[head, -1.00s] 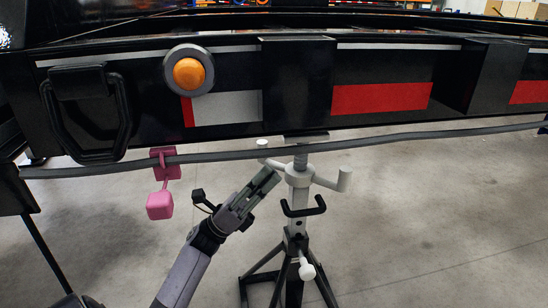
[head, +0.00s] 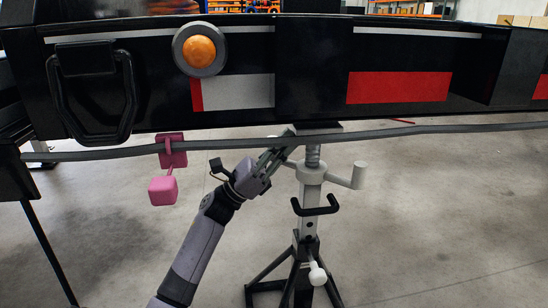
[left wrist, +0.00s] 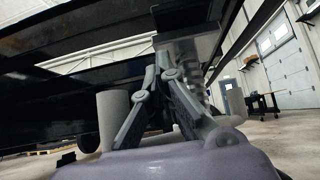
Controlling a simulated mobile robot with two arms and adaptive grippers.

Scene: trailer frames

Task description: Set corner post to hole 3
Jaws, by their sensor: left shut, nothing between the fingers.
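The corner post (head: 311,190) is a light grey upright with a threaded screw at its top, under the black trailer frame (head: 310,85). It stands in a black legged base (head: 295,285). A black hooked handle (head: 314,208) and a white-knobbed pin (head: 317,274) show on its front. A light grey crank arm (head: 345,178) sticks out to the right. My left gripper (head: 282,148) is shut and empty, just left of the post's top. In the left wrist view the shut fingers (left wrist: 162,62) point up beside the grey screw section (left wrist: 208,68). My right gripper is not in view.
A grey cable (head: 420,132) runs across below the frame, close to my left gripper. A pink block (head: 162,190) hangs left of my arm. A black ring handle (head: 92,95) and an orange lamp (head: 199,51) are on the frame. The floor to the right is clear.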

